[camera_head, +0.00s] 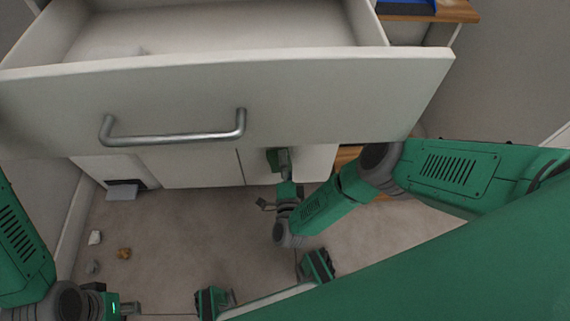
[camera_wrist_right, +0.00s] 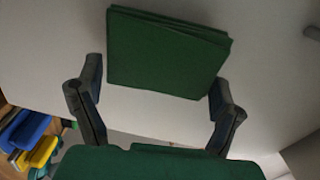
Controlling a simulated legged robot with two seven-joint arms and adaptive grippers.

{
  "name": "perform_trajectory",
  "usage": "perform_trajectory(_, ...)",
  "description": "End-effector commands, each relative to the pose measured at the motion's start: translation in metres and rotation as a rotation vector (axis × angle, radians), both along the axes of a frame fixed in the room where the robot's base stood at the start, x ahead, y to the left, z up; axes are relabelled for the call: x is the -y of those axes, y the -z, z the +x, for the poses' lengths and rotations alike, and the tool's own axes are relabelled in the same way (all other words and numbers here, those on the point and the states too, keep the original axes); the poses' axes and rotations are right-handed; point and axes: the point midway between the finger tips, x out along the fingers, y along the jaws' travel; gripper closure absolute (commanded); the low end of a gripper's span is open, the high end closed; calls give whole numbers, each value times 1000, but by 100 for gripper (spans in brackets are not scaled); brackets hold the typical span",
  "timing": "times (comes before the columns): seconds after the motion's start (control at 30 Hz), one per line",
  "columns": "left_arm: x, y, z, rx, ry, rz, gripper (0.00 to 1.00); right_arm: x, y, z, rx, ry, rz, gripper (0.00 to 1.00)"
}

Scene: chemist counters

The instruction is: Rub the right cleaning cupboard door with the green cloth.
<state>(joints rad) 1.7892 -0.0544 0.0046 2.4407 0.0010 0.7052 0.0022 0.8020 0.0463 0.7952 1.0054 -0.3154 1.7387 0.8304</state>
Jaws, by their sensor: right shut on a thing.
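The green cloth (camera_wrist_right: 165,52) is a folded block between the two dark fingers of my right gripper (camera_wrist_right: 156,78) in the right wrist view. It lies in front of a pale flat surface; whether it touches is hard to tell. In the head view, my right gripper (camera_head: 280,163) is low at the right white cupboard door (camera_head: 316,165), below the open drawer, and the cloth there is small and partly hidden. The left cupboard door (camera_head: 190,168) is beside it. My left gripper (camera_head: 130,308) is at the lower left, away from the doors; its finger gap is unclear.
An open drawer (camera_head: 270,98) with a metal handle (camera_head: 175,138) overhangs the doors and hides their tops. Small bits, including a brown one (camera_head: 124,254), lie on the floor (camera_head: 175,240). Blue (camera_wrist_right: 30,130) and yellow items (camera_wrist_right: 45,150) show at the wrist view's left.

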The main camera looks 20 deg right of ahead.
Motion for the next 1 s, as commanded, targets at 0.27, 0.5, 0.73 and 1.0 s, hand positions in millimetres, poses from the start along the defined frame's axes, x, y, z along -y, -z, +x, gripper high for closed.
perform_trajectory(0.27, 0, 0, 0, 0, 0, 0, 69, 0, 0, 2, 0, 0, -1, 36)
perform_trajectory(0.5, 0, 0, 0, 0, 0, 0, 69, 2, 0, 7, -1, 0, -2, 36)
perform_trajectory(0.73, 0, 0, 0, 0, 0, 0, 69, 3, 0, 12, 1, 1, -2, 36)
perform_trajectory(1.0, 0, 0, 0, 0, 0, 0, 69, 4, 0, 17, 0, 0, -1, 36)
